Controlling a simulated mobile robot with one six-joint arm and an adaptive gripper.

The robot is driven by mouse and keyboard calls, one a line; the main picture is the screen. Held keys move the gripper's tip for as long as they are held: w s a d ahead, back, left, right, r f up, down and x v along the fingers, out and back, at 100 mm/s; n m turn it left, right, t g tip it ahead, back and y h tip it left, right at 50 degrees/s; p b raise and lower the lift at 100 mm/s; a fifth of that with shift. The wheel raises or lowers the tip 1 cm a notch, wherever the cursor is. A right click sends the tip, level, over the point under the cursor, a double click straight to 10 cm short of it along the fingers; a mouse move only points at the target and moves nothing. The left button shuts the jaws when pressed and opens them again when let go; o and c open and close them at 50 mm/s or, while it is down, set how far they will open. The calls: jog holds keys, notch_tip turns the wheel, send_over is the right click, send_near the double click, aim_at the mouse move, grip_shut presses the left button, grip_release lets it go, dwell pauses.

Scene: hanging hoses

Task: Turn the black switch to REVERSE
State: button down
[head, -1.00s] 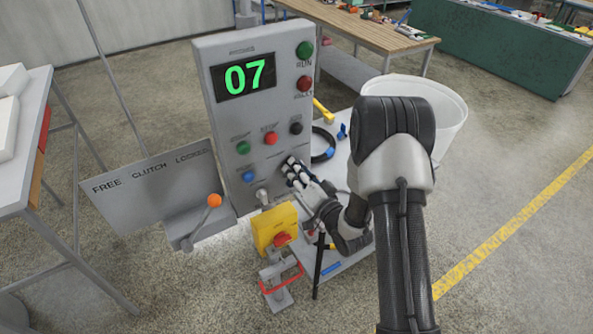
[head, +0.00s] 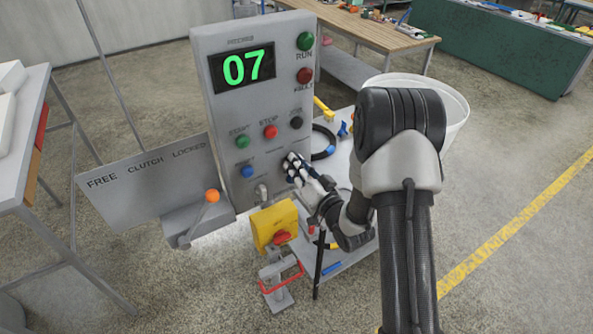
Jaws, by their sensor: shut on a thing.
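The grey control panel (head: 222,120) stands upright left of centre in the head view, with a green "07" on its display (head: 243,69). My gripper (head: 291,162) is at the panel's lower right face, with its fingers shut on the black switch. The fingers cover the switch, so its pointer and the REVERSE mark cannot be read. A separate round black button (head: 296,122) sits on the panel just above my gripper.
Green (head: 242,142), red (head: 270,131) and blue (head: 247,171) buttons are close by. Below are a yellow box (head: 272,222) with a red knob and an orange-knobbed lever (head: 211,196). A white bucket (head: 452,105) stands behind my arm.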

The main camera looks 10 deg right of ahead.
jog(key=n+b, duration=0.6)
jog(key=b, duration=0.2)
jog(key=shift+a+n, duration=0.1)
jog(key=shift+n, duration=0.2)
dwell(0.3)
jog(key=c, duration=1.6)
grip_release()
jog(key=shift+c, duration=0.2)
jog(key=shift+s, duration=0.1)
jog(key=v, duration=0.7)
jog(key=shift+s, duration=0.15)
jog(key=shift+r, duration=0.1)
